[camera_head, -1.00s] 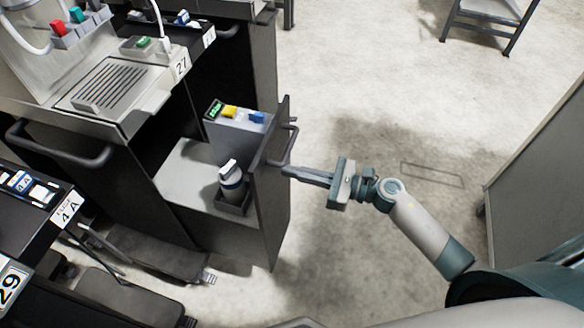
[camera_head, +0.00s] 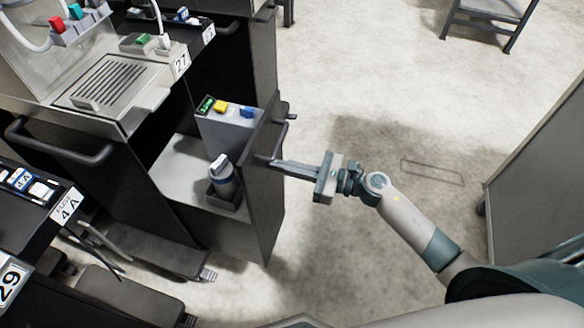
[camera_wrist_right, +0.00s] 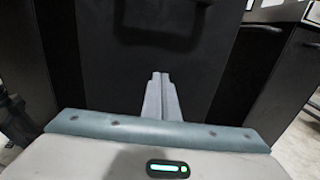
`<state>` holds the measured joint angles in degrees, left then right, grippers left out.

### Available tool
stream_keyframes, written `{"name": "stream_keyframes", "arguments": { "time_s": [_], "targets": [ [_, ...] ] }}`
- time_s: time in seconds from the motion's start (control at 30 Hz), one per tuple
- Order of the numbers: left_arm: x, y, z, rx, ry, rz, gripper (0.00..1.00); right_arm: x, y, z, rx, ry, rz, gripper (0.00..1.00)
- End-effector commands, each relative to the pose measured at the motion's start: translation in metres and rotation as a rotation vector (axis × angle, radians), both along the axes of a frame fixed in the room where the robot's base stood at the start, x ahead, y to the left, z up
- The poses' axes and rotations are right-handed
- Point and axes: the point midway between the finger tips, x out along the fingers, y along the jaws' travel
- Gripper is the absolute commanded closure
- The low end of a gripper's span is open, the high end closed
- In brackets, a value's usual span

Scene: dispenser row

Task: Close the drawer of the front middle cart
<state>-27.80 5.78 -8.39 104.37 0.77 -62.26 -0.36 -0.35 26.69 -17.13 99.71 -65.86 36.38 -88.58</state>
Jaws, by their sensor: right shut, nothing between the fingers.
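The cart with the number 27 (camera_head: 118,88) stands at the left, and its drawer (camera_head: 264,190) is pulled out to the right. The drawer holds a dark bottle with a white cap (camera_head: 224,178) in a small holder and a grey box with green, yellow and blue items on top (camera_head: 228,122). In the right wrist view the fingers (camera_wrist_right: 160,82) point at this dark panel (camera_wrist_right: 165,50). My left gripper is out of view.
A cart marked 4 A (camera_head: 66,206) and a plate marked 29 (camera_head: 10,284) are at the lower left. Dark pedals (camera_head: 150,250) lie low beside the cart. A grey cabinet (camera_head: 545,160) stands at the right, a small table (camera_head: 490,15) at the back. The floor between is clear.

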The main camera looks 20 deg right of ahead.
Motion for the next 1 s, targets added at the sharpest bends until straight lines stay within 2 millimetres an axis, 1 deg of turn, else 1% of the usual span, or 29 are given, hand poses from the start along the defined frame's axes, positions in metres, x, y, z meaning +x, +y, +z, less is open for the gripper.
{"name": "stream_keyframes", "arguments": {
  "time_s": [0.03, 0.37, 0.57, 0.63, 0.87, 1.0],
  "targets": [
    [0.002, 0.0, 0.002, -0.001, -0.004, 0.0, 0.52, 0.005, 0.007, 0.0, 0.001, -0.002, 0.001, 1.0],
    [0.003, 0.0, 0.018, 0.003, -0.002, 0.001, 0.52, 0.037, 0.055, 0.0, 0.002, -0.003, 0.001, 1.0],
    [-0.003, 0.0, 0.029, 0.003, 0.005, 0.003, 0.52, 0.058, 0.087, 0.0, 0.002, -0.002, 0.002, 1.0],
    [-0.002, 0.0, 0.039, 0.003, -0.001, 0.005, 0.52, 0.066, 0.098, 0.0, 0.001, -0.003, 0.001, 1.0],
    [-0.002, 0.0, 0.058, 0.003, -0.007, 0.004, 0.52, 0.09, 0.134, -0.001, 0.001, -0.002, 0.002, 1.0],
    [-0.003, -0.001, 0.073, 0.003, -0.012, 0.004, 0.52, 0.105, 0.156, -0.001, 0.001, -0.003, 0.001, 1.0]
  ]
}}
